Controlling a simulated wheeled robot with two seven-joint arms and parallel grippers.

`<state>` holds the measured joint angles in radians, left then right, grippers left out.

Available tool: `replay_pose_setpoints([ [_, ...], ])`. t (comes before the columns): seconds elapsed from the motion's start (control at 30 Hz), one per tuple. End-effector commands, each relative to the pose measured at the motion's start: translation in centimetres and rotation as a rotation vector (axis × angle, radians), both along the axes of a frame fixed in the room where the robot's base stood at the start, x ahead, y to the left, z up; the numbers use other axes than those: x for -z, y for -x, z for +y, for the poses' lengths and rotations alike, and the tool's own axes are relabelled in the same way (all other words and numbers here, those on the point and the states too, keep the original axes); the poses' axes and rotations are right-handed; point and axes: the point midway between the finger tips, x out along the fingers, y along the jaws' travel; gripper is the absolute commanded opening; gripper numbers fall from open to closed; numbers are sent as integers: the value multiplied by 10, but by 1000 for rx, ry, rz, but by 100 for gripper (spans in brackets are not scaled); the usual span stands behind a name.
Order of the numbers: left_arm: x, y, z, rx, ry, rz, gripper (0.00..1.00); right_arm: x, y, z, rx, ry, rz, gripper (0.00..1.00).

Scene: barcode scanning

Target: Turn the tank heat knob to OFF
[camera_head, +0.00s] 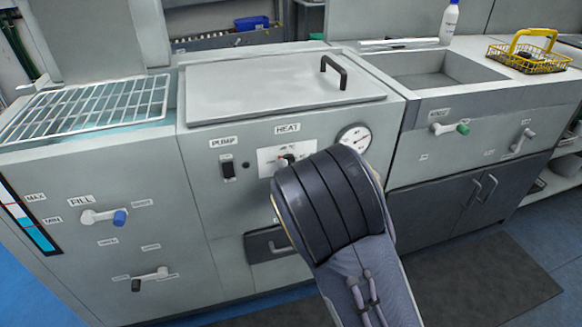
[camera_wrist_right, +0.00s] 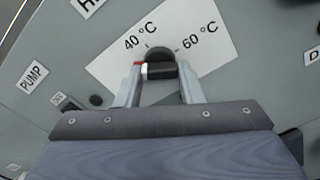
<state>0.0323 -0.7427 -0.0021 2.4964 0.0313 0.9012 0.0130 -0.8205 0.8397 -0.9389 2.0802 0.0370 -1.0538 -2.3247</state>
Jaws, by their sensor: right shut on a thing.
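The heat knob (camera_wrist_right: 158,54) is a dark round knob on a white label plate (camera_wrist_right: 200,26) with 40 °C and 60 °C marks. In the head view the knob (camera_head: 288,158) shows only partly under the HEAT label, beside my right wrist. My right gripper (camera_wrist_right: 160,75) has one finger on each side of the knob's bar and is shut on it. A small red mark shows by the left fingertip. The OFF mark is not visible, and the exact pointer direction is hard to tell. My left gripper is not in view.
The PUMP switch (camera_head: 228,167) is left of the heat plate, and a round gauge (camera_head: 354,138) is to its right. A closed lid (camera_head: 270,88) with a black handle is above. A drawer handle (camera_head: 268,244) is below. Fill and rinse valves flank the panel.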

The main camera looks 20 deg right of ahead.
Motion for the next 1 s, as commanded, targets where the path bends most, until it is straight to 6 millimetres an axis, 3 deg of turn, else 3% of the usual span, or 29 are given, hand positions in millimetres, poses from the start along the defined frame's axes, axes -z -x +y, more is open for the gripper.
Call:
replay_pose_setpoints([
  [0.5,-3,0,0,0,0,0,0,1,0,-1,-3,422,-14,12],
  [1.0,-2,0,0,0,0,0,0,1,0,-2,-1,555,-19,12],
])
